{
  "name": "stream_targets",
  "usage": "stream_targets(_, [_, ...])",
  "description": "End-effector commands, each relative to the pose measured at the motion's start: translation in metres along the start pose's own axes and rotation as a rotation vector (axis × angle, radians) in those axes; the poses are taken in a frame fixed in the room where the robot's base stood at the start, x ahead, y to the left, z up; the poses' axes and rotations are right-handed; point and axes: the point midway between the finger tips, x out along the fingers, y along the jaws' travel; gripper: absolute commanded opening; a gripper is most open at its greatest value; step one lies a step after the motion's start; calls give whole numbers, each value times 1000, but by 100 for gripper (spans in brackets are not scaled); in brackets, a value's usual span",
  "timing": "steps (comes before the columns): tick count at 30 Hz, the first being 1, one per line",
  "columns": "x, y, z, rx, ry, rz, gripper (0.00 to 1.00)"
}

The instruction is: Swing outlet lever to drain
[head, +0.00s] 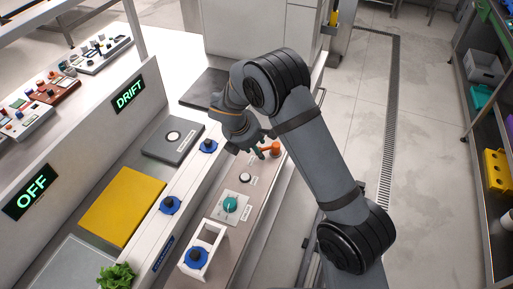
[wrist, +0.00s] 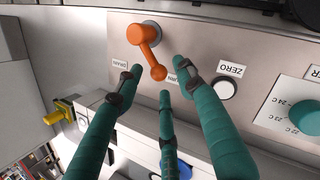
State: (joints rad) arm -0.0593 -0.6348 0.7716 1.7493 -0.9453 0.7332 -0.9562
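The orange outlet lever (wrist: 149,50) is mounted on the grey panel in the wrist view. Its arm points down and slightly right from its pivot, its round knob between the DRAIN label (wrist: 119,64) on the left and a partly hidden label (wrist: 182,64) on the right, nearer the right one. The lever also shows in the head view (head: 271,149). My gripper (wrist: 156,80) has three teal fingers spread apart around the knob, one on each side and one below. No clear contact shows. In the head view my gripper (head: 258,150) is beside the lever, partly hidden by my arm.
A ZERO label (wrist: 231,69) with a white button (wrist: 226,90) and a teal temperature dial (wrist: 305,116) sit right of the lever.

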Motion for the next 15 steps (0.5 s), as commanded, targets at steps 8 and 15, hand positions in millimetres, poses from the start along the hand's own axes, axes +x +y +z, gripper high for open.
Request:
stream_targets(8, [12, 0, 0, 0, 1, 1, 38])
stream_targets(15, [12, 0, 0, 0, 1, 1, 34])
